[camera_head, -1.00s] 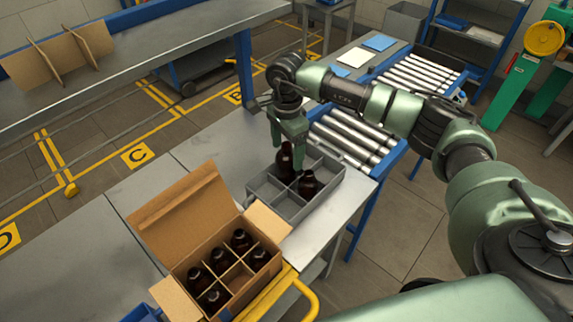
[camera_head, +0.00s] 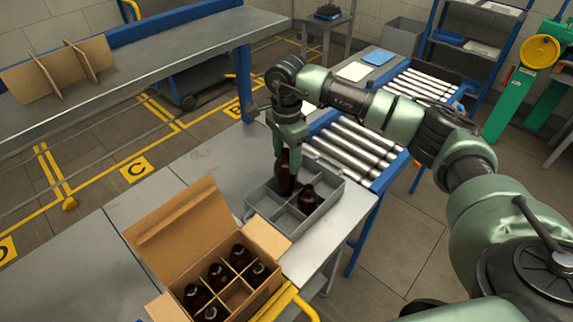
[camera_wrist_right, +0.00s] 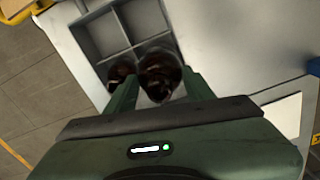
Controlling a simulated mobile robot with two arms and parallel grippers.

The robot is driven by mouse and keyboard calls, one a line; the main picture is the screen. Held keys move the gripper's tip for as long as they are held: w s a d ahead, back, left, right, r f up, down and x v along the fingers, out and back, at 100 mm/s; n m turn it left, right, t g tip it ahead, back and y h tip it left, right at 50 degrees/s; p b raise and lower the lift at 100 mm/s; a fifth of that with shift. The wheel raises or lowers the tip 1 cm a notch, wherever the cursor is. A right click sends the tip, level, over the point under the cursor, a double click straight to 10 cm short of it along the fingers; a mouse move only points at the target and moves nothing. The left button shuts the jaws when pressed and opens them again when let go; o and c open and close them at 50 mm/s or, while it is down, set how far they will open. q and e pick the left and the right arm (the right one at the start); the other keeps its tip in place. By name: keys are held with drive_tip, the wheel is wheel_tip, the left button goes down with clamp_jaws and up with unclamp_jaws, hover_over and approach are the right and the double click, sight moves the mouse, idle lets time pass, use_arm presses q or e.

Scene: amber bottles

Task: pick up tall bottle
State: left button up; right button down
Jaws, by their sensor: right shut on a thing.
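The tall bottle (camera_head: 283,178) is dark amber and upright over the back part of the grey divided tray (camera_head: 262,230). My right gripper (camera_head: 288,150) points down and is shut on its upper part. In the right wrist view the tall bottle (camera_wrist_right: 160,72) sits between the two fingers of my right gripper (camera_wrist_right: 161,88). I cannot tell whether its base is clear of the tray's rim. A shorter dark bottle (camera_head: 308,202) stands in a compartment beside it and also shows in the wrist view (camera_wrist_right: 121,74). My left gripper is not in view.
An open cardboard box (camera_head: 180,237) with several dark bottles in its dividers stands at the front left of the tray. A roller conveyor (camera_head: 355,145) is behind and right. The grey table (camera_head: 215,155) is bare left of the tray.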

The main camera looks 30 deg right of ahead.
wheel_tip(320, 180, up, 18)
drive_tip(key=b, duration=0.2)
drive_tip(key=shift+f+b, duration=0.2)
drive_tip(key=shift+b, duration=0.1)
idle(0.6)
